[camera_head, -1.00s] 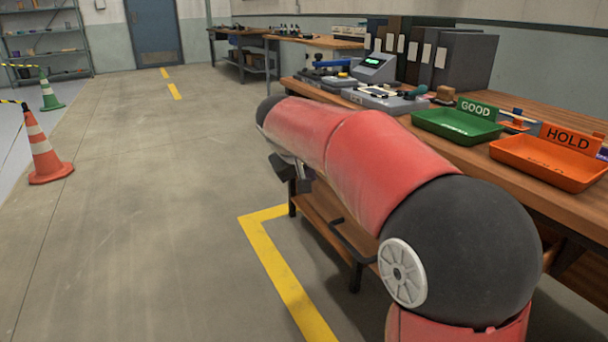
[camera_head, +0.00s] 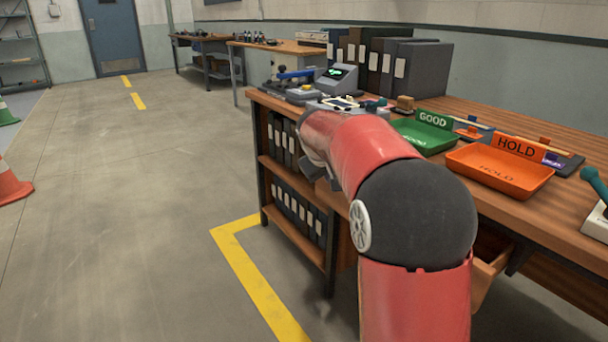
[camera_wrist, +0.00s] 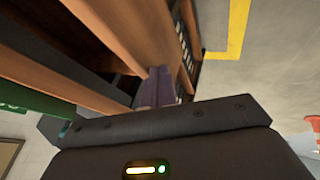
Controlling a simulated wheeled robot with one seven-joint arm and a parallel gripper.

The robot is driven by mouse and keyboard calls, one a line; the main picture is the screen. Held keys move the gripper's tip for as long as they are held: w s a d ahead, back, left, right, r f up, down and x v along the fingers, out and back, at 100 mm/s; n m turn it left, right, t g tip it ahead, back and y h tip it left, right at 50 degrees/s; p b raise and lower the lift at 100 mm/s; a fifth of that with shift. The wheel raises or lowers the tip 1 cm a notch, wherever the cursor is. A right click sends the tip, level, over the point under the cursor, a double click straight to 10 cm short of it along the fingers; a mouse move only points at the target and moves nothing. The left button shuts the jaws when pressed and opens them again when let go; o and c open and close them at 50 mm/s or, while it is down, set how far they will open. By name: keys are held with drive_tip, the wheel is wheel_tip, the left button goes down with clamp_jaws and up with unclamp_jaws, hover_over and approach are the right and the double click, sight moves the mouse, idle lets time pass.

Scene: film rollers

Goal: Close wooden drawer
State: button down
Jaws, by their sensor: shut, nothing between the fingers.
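The wooden drawer (camera_head: 488,272) shows under the workbench, to the right of my arm in the head view. It stands pulled out, and its inside is partly in sight. My arm hides its front and most of the rest. My gripper (camera_head: 322,178) is mostly behind my red arm, at the left part of the bench front. In the wrist view my gripper (camera_wrist: 156,88) is shut and empty, its fingers close to a wooden panel (camera_wrist: 110,28). I cannot tell whether they touch it or whether this panel is the drawer front.
The workbench (camera_head: 560,215) carries a green GOOD tray (camera_head: 425,138), an orange HOLD tray (camera_head: 500,172) and a device with a lit screen (camera_head: 336,76). Binders (camera_head: 298,212) fill its lower shelves. The floor (camera_head: 120,220) to the left is clear, with cones (camera_head: 10,180) at the edge.

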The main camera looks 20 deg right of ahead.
drive_tip(key=w+d+p, duration=0.2)
drive_tip(key=d, duration=0.5)
drive_tip(key=shift+w+d+p, duration=0.2)
drive_tip(key=shift+p, duration=0.1)
drive_tip(key=shift+a, duration=0.1)
